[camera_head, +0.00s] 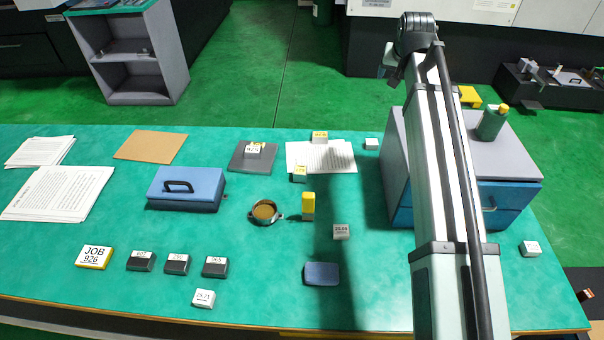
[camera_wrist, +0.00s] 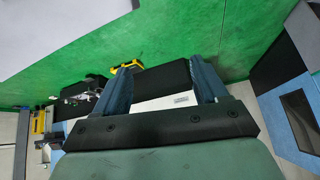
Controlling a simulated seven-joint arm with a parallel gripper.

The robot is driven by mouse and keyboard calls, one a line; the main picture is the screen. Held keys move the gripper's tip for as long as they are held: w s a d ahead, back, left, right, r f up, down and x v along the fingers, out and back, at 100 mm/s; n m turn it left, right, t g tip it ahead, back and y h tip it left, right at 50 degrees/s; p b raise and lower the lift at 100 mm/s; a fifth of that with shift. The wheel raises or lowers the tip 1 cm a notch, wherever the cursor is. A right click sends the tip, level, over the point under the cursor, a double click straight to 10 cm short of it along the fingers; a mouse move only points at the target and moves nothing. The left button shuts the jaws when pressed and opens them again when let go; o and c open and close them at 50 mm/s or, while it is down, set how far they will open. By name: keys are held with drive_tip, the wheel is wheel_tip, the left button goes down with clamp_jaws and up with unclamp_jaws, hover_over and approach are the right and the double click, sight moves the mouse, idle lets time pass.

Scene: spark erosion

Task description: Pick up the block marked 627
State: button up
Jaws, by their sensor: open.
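Three dark blocks with white number labels stand in a row at the front left of the table in the head view: a left one (camera_head: 141,261), a middle one (camera_head: 178,264) and a right one (camera_head: 215,267). Their numbers are too small to read surely, so I cannot tell which block is marked 627. My gripper (camera_wrist: 160,68) is open in the wrist view, with two blue fingers apart and no block between them. It is away from these blocks, which do not show in the wrist view.
A yellow JOB 926 block (camera_head: 94,257) and a white block (camera_head: 203,298) lie near the row. A blue case (camera_head: 186,189), a round gauge (camera_head: 264,211) and a dark blue pad (camera_head: 322,274) are on the green table (camera_head: 270,300). A drawer cabinet (camera_head: 398,165) stands right.

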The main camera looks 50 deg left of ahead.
drive_tip(key=s+a+f+g+h, duration=0.1)
drive_tip(key=s+a+f+g, duration=0.2)
drive_tip(key=s, duration=0.4)
drive_tip(key=s+a+f+h, duration=0.1)
drive_tip(key=s+a+f, duration=0.35)
drive_tip(key=s, duration=0.25)
drive_tip(key=n+g+h, duration=0.2)
hover_over(300, 169)
wheel_tip(300, 169, down, 6)
drive_tip(key=f, duration=0.7)
drive_tip(key=shift+s+d, duration=0.2)
drive_tip(key=shift+s, duration=0.1)
drive_tip(key=shift+w+a+f, duration=0.1)
drive_tip(key=shift+w+f, duration=0.05)
drive_tip(key=shift+f, duration=1.4)
drive_tip(key=shift+w+a+f, duration=0.1)
drive_tip(key=shift+w+f, duration=0.05)
drive_tip(key=shift+f, duration=1.4)
drive_tip(key=c, duration=1.2)
drive_tip(key=shift+o, duration=0.2)
drive_tip(key=shift+r, duration=0.1)
